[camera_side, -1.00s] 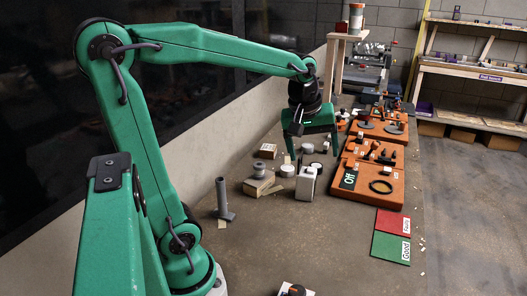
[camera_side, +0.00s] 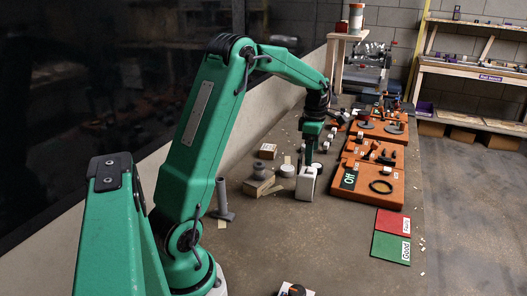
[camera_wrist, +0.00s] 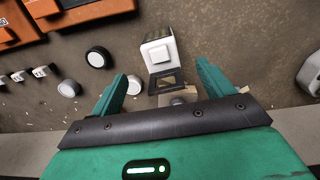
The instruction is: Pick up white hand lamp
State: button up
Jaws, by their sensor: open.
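The white hand lamp (camera_side: 305,184) is a boxy white thing standing on the table in the side view. In the wrist view the white lamp (camera_wrist: 158,52) shows a square face and a dark frame-like part at its lower end. My gripper (camera_side: 309,161) points down, just behind and above the lamp in the side view, seen edge-on. In the wrist view my gripper (camera_wrist: 161,68) has its fingers spread wide. The lamp lies between and beyond the fingertips, with no contact visible. The gripper holds nothing.
A grey spool (camera_side: 259,170) on a wooden block and a grey post (camera_side: 222,200) stand left of the lamp. Orange boards (camera_side: 398,174) lie right. White-faced round pieces (camera_wrist: 98,58) lie near the left finger. The front table is mostly clear.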

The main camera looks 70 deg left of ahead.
aim_at(309, 169)
jog(key=shift+a+f+n, duration=0.35)
jog(key=shift+n, duration=0.05)
jog(key=shift+f, duration=0.1)
jog(key=shift+f, duration=1.2)
jog(key=shift+f, duration=0.1)
jog(key=shift+s+d+f, duration=0.15)
jog(key=shift+f, duration=2.35)
jog(key=shift+c, duration=0.4)
jog(key=shift+r, duration=0.1)
jog(key=c, duration=1.2)
jog(key=shift+c, duration=0.2)
